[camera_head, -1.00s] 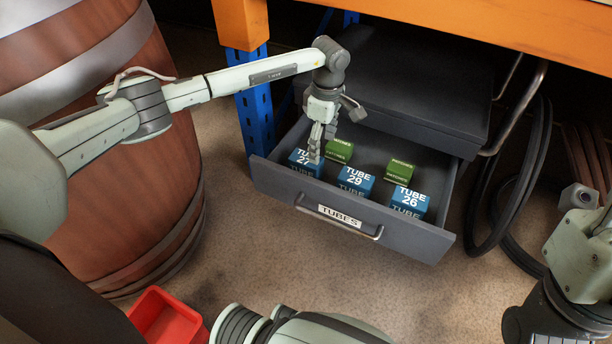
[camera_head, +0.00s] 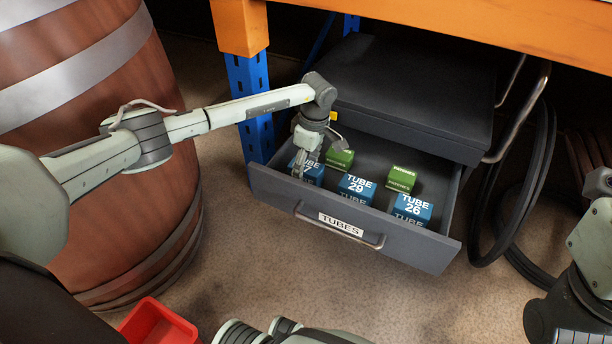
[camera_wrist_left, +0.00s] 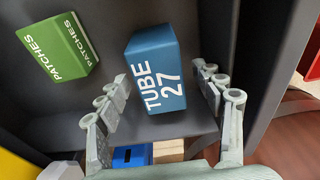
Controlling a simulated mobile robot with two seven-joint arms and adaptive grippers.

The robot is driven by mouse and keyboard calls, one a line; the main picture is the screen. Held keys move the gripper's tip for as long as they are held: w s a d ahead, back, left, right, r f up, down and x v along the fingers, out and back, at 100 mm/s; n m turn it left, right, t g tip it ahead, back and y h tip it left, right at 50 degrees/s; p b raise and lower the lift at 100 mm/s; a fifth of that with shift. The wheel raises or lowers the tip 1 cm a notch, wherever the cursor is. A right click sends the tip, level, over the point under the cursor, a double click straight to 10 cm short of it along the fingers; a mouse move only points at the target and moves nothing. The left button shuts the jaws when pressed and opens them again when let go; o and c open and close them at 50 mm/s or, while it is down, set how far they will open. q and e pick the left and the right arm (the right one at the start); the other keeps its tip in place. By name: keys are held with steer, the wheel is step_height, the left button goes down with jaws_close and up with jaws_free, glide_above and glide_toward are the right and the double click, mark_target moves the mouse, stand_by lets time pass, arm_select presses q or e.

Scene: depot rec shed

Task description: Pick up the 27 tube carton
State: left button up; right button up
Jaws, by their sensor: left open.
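The blue 27 tube carton (camera_head: 314,176) stands in the left front part of the open drawer, partly hidden by my left gripper (camera_head: 303,167) in the head view. In the left wrist view, the carton (camera_wrist_left: 155,62) shows its white "TUBE 27" label. My left gripper (camera_wrist_left: 163,76) is open there, with one finger on each side of the carton. Gaps appear between the fingers and the carton, and nothing is held.
The drawer (camera_head: 400,246) also holds the 29 carton (camera_head: 356,188), the 26 carton (camera_head: 412,208) and green patches boxes (camera_head: 401,179). A blue post (camera_head: 252,105) and a barrel (camera_head: 140,215) stand left. A red bin (camera_head: 158,322) is at the bottom.

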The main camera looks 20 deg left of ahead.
arm_select(q)
steer(key=shift+f, duration=0.25)
stand_by(0.3)
steer(key=c, duration=1.4)
